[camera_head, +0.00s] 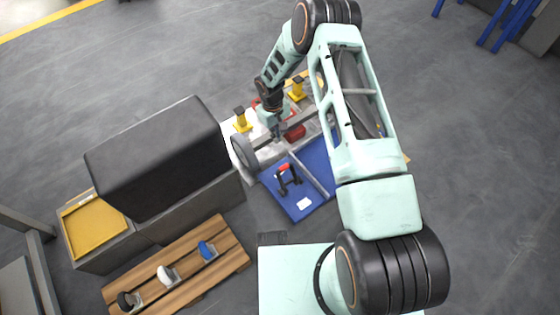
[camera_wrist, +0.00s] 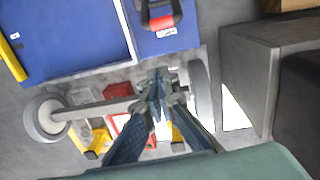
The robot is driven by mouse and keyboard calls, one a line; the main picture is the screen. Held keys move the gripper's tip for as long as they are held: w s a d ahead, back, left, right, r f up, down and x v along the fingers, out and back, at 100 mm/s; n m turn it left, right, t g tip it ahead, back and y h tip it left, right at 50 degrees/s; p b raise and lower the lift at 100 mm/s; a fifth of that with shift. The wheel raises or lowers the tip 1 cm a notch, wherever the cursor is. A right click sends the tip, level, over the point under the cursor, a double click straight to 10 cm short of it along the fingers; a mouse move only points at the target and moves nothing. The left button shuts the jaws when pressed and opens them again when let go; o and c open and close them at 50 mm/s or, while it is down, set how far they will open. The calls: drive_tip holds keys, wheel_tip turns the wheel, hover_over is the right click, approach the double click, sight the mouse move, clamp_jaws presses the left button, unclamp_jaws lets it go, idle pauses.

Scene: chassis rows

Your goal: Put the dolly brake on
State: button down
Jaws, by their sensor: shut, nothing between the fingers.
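I cannot tell which part is the brake. My gripper (camera_head: 276,130) is shut and empty above the bar, close to the right wheel in the wrist view (camera_wrist: 158,80).
A grey cabinet with a black top (camera_head: 160,155) is close at the left. A wooden pallet (camera_head: 185,275) bears black, white and blue fittings.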

wheel_tip(320, 180, down, 13)
drive_tip(key=s+y+b, duration=0.1)
drive_tip(key=s+b, duration=0.2)
drive_tip(key=b, duration=0.1)
drive_tip(key=shift+d, duration=0.45)
idle(0.4)
